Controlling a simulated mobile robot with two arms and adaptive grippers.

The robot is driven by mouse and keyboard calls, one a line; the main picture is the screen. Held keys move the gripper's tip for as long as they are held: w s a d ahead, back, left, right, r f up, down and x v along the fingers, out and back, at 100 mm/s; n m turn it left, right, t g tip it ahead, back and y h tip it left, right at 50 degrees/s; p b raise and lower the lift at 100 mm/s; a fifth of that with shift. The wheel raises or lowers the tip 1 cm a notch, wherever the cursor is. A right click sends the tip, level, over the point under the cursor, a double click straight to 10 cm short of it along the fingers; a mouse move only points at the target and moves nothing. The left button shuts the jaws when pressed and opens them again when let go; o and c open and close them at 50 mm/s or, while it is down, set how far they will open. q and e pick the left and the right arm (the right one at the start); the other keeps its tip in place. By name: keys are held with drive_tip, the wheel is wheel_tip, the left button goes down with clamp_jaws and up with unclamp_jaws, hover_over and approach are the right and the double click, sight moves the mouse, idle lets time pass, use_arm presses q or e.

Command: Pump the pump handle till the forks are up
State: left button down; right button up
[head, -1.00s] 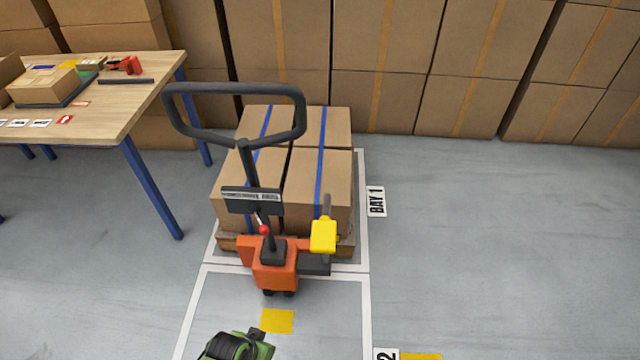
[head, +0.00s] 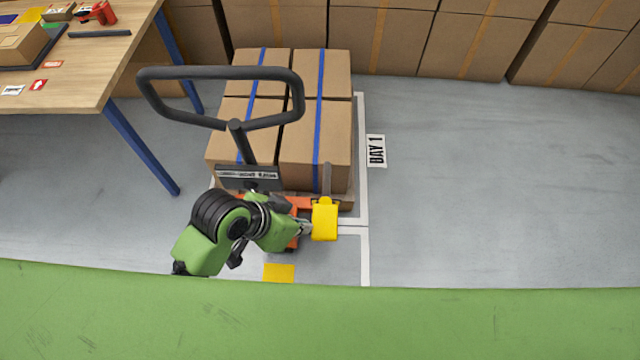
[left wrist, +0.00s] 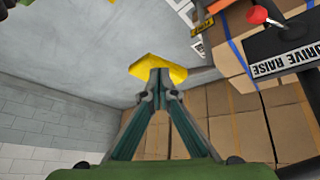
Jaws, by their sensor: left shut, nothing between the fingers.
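The orange pallet truck (head: 302,202) stands at the near side of a loaded pallet, mostly behind my left arm. The pump handle, a grey lever with a yellow grip (head: 325,222), is at its right side; the yellow grip also shows in the left wrist view (left wrist: 150,66). My left gripper (head: 308,229) is shut and empty, its tips at the left side of the yellow grip. In the left wrist view the closed fingertips (left wrist: 159,78) overlap the yellow grip; I cannot tell whether they touch it. The forks are hidden under the pallet. My right gripper is not in view.
The truck's black steering loop (head: 215,73) rises above my left arm. Cartons with blue straps (head: 335,125) sit on the pallet in Bay 1. A wooden table (head: 85,75) stands at left, stacked boxes line the back. The floor at right (head: 480,190) is clear.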

use_arm(q)
drive_tip(key=d+m, duration=0.2)
drive_tip(key=w+d+r+m+g+h, duration=0.1)
drive_tip(key=d, duration=0.1)
drive_tip(key=w+d+r+m, duration=0.1)
drive_tip(key=d+m, duration=0.1)
drive_tip(key=d, duration=0.1)
drive_tip(key=shift+w+d+r+m+g+h, duration=0.1)
drive_tip(key=shift+w+r+m+g+h, duration=0.05)
drive_tip(key=shift+w+m+g+h, duration=0.2)
drive_tip(key=shift+w+d+r+m+g, duration=0.1)
drive_tip(key=shift+d+m+g, duration=0.05)
drive_tip(key=shift+m+g, duration=0.25)
drive_tip(key=shift+w+m, duration=0.25)
drive_tip(key=shift+m, duration=0.2)
drive_tip(key=shift+w+a+r+m+g, duration=0.1)
drive_tip(key=shift+w+a+m+g, duration=0.1)
drive_tip(key=shift+w+m+g, duration=0.15)
drive_tip(key=m+g+y, duration=0.1)
drive_tip(key=m+y, duration=0.1)
approach(325, 202)
wheel_tip(325, 202, up, 3)
drive_tip(key=shift+w+a+n, duration=0.25)
drive_tip(key=shift+a, duration=0.3)
drive_tip(key=p+x, duration=0.2)
drive_tip(key=x, duration=0.8)
drive_tip(key=shift+s+p, duration=0.15)
drive_tip(key=shift+p, duration=0.15)
